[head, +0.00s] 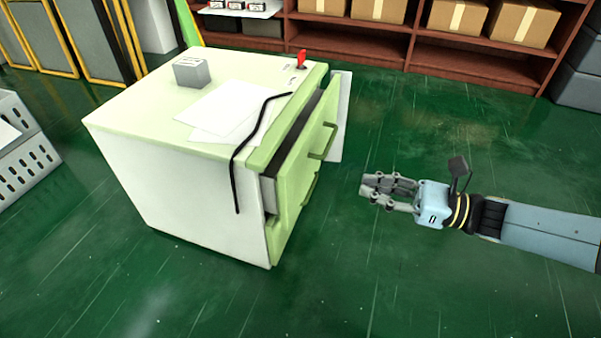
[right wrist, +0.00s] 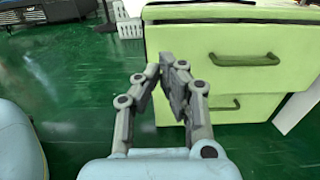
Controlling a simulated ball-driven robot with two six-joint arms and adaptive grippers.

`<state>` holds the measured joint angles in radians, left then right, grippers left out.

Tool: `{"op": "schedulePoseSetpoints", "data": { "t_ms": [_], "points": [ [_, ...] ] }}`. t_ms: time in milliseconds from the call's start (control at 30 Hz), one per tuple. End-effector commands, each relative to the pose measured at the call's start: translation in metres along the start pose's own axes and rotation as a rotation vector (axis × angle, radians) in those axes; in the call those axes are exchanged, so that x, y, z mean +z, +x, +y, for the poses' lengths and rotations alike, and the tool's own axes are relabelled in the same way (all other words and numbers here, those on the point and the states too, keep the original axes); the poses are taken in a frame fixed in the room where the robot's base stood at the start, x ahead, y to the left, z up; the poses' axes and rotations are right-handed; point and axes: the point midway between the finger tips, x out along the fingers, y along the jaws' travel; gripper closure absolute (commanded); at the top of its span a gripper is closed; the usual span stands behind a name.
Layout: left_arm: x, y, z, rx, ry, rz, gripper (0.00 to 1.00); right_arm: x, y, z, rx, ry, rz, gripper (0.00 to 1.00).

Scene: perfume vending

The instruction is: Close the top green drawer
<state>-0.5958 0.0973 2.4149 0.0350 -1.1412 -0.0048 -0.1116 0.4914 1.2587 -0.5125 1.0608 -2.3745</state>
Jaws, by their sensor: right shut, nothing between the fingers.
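The top green drawer (head: 292,182) is in the white and green cabinet (head: 190,195). It is pulled partly out, with a dark gap between its front and the cabinet. In the right wrist view, its pale green front (right wrist: 180,42) with a dark green handle (right wrist: 243,60) is at the right, above a lower drawer front with its own handle (right wrist: 225,106). My right gripper (head: 370,186) is to the right of the drawer in the head view, apart from it, pointing toward it. Its fingers (right wrist: 166,70) are shut and empty. My left gripper is not in view.
A red switch (head: 301,59), a grey box (head: 192,72), papers (head: 215,112) and a dark cord (head: 236,168) are on the cabinet top; the cord hangs over its edge. A shelf with boxes (head: 457,16) stands behind. Green floor between gripper and drawer is clear.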

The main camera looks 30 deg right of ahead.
Motion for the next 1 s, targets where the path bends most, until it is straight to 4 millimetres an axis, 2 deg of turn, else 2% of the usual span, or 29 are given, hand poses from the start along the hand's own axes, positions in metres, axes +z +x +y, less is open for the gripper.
{"op": "schedulePoseSetpoints", "data": {
  "t_ms": [300, 600, 800, 1000],
  "points": [
    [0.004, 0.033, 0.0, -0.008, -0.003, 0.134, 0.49, -0.003, 0.061, 0.001, 0.002, 0.001, -0.003, 1.0],
    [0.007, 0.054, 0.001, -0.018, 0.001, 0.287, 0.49, -0.002, 0.115, 0.001, 0.0, 0.0, -0.002, 1.0],
    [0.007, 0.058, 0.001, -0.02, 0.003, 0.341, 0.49, -0.001, 0.131, 0.001, 0.001, 0.0, 0.0, 1.0],
    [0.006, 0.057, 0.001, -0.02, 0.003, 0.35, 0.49, 0.0, 0.133, 0.0, 0.001, 0.0, 0.0, 1.0]
  ]
}}
